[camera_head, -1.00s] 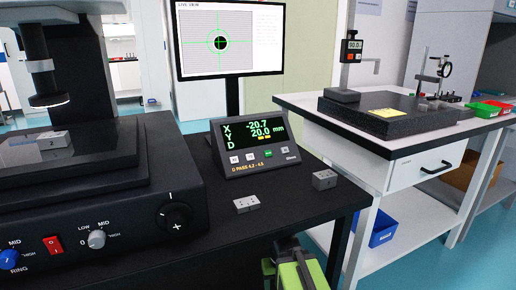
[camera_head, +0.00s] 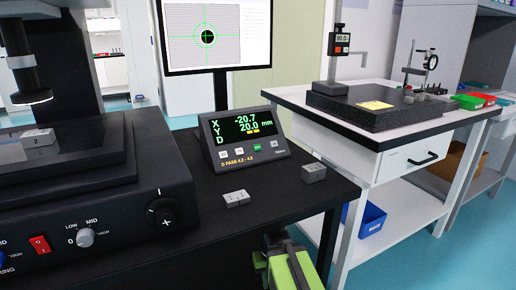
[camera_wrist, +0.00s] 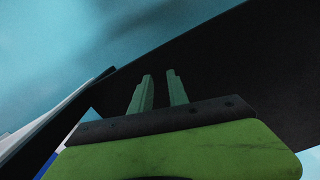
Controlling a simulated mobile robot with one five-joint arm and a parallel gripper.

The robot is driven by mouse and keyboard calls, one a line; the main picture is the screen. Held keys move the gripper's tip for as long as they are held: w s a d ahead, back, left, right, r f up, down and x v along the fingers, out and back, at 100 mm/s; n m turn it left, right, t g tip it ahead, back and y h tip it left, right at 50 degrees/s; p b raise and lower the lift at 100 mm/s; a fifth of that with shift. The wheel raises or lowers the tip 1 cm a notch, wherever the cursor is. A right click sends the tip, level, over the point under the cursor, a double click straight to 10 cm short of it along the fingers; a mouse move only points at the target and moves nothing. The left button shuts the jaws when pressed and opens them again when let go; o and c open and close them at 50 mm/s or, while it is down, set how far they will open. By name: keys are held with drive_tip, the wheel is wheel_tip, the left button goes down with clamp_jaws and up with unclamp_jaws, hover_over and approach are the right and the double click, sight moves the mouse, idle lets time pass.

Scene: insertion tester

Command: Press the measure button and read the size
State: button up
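The readout box (camera_head: 246,142) stands on the black bench top, its screen showing X -20.7, Y 20.0 and a D row with no number. "D PASS 4.2 - 4.8" is printed on its lower front. A row of small buttons sits under the screen, among them a green one (camera_head: 257,147); their labels are too small to read. My gripper (camera_wrist: 161,78) shows two green fingers slightly apart with nothing between them in the wrist view. In the head view my green arm end (camera_head: 285,262) is low at the bench's front edge, below the readout box.
Two small grey blocks (camera_head: 236,198) (camera_head: 314,172) lie on the bench before the box. The measuring machine (camera_head: 95,205) with knobs stands left, a block (camera_head: 38,138) on its stage. A monitor (camera_head: 215,35) stands behind. A white table (camera_head: 400,135) with a dark slab stands right.

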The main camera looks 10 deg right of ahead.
clamp_jaws()
idle(1.3)
